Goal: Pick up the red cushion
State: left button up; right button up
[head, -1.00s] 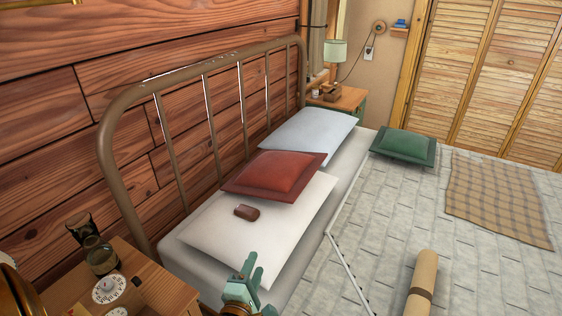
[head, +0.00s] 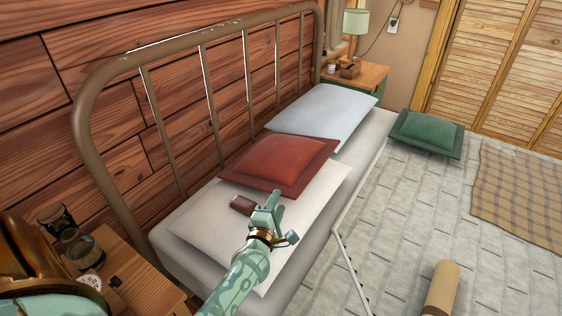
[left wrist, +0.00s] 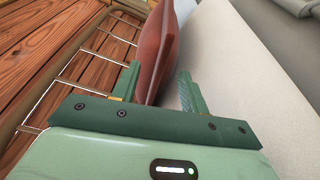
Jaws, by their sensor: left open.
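The red cushion (head: 280,162) lies on the pillows at the head of the bed, partly over the near white pillow (head: 210,219). My left gripper (head: 272,203) is open just in front of the cushion's near edge, above the near pillow. In the left wrist view the cushion (left wrist: 160,50) shows edge-on, beyond and between the two open fingers (left wrist: 157,85). I cannot tell whether its edge is inside the jaws. My right gripper is not in view.
A small brown object (head: 242,205) lies on the near pillow beside my left gripper. A metal headboard (head: 205,120) runs behind the pillows. A bedside table (head: 140,275) stands at lower left.

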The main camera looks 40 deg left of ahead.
pick_arm(q)
jog(key=shift+w+a, duration=0.1)
jog(key=shift+w, duration=0.2)
jog(key=x, duration=0.1)
jog(key=b+x, duration=0.1)
jog(key=x, duration=0.1)
jog(key=b+x, duration=0.1)
jog(key=shift+w+a+f, duration=0.25)
jog(key=shift+f, duration=0.15)
jog(key=shift+w+a+r, duration=0.1)
jog(key=shift+w, duration=0.15)
jog(key=shift+s+r, duration=0.1)
jog(key=shift+r, duration=0.05)
grip_shut()
